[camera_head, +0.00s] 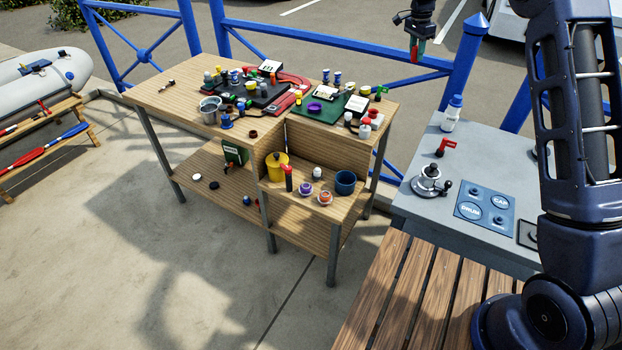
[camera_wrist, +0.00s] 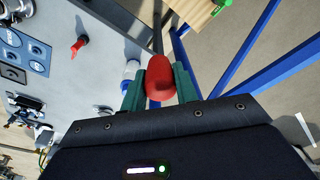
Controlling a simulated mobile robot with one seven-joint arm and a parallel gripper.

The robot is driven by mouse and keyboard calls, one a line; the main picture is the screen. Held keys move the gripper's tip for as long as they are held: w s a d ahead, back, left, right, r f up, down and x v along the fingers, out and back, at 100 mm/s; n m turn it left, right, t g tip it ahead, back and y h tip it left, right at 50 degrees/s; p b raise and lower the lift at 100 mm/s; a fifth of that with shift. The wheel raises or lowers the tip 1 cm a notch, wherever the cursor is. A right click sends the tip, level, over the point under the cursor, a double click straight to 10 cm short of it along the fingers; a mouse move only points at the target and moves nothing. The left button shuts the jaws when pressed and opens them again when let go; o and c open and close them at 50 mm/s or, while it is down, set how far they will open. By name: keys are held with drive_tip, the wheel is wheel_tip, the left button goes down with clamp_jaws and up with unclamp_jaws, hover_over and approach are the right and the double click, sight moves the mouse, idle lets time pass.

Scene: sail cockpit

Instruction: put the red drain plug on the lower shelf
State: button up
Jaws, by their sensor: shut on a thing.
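My gripper (camera_head: 417,52) hangs high at the top right of the head view, above the ground beyond the blue railing as seen there. In the wrist view its green fingers (camera_wrist: 159,84) are shut on a rounded red thing (camera_wrist: 160,70), which appears to be the red drain plug. Only its rounded outer part shows; the rest is hidden between the fingers. The wooden workbench has a lower shelf (camera_head: 215,165) under its top. A few small black and white pieces and a green box (camera_head: 235,153) sit on it.
The bench top (camera_head: 150,92) is crowded with pots, trays and small parts. A grey counter (camera_head: 415,205) with a white bottle (camera_head: 452,113) stands right. Blue railings (camera_head: 330,57) run behind.

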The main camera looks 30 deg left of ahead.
drive_tip(key=s+a+n, duration=0.5)
drive_tip(key=s+a, duration=2.4)
drive_tip(key=a, duration=0.1)
drive_tip(key=shift+y, duration=0.3)
drive_tip(key=f, duration=4.4)
drive_tip(key=shift+w+d, duration=0.25)
drive_tip(key=shift+d, duration=0.05)
drive_tip(key=shift+f, duration=0.1)
drive_tip(key=o, duration=0.9)
drive_tip(key=shift+o, duration=0.2)
wheel_tip(320, 180, up, 12)
drive_tip(key=s, duration=0.1)
drive_tip(key=shift+s, duration=0.25)
